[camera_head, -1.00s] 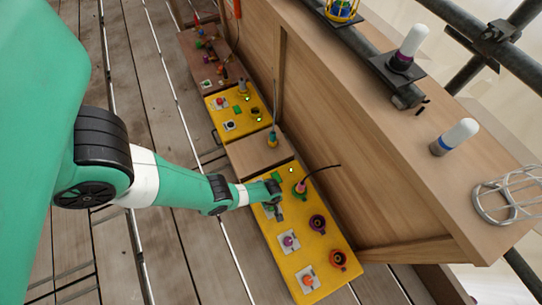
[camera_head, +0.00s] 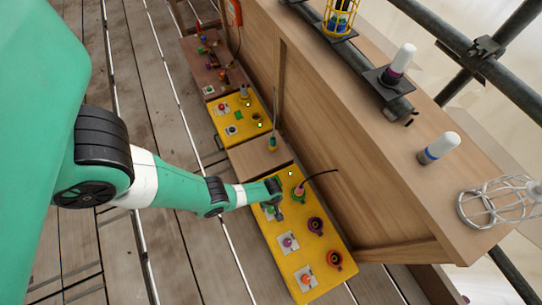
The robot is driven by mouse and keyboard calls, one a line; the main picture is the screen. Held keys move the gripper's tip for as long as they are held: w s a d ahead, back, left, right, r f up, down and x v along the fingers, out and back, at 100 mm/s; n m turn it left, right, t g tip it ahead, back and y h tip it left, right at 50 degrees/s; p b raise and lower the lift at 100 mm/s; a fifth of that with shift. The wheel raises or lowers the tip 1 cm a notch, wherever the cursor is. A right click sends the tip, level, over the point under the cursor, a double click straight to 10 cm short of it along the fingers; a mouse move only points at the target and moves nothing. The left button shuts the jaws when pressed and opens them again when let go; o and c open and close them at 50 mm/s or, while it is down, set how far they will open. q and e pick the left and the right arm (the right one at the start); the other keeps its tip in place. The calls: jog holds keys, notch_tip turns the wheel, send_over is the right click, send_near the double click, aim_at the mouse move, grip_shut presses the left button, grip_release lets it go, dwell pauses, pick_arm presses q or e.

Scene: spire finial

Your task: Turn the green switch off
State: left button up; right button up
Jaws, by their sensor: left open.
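The near yellow panel (camera_head: 328,285) carries a row of small switches on pale plates: a purple one (camera_head: 289,243) and an orange-red one (camera_head: 306,279). My left gripper (camera_head: 273,211) is open at the panel's upper left, in line with that row. My right gripper is not in view.
A second yellow panel (camera_head: 238,122) lies farther back. Plank floor (camera_head: 190,265) is clear at left.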

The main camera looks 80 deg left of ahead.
aim_at(271, 208)
pick_arm(q)
notch_tip(271, 208, up, 6)
jog(key=p, duration=0.3)
jog(key=shift+f+p, duration=0.1)
jog(key=shift+p, duration=0.3)
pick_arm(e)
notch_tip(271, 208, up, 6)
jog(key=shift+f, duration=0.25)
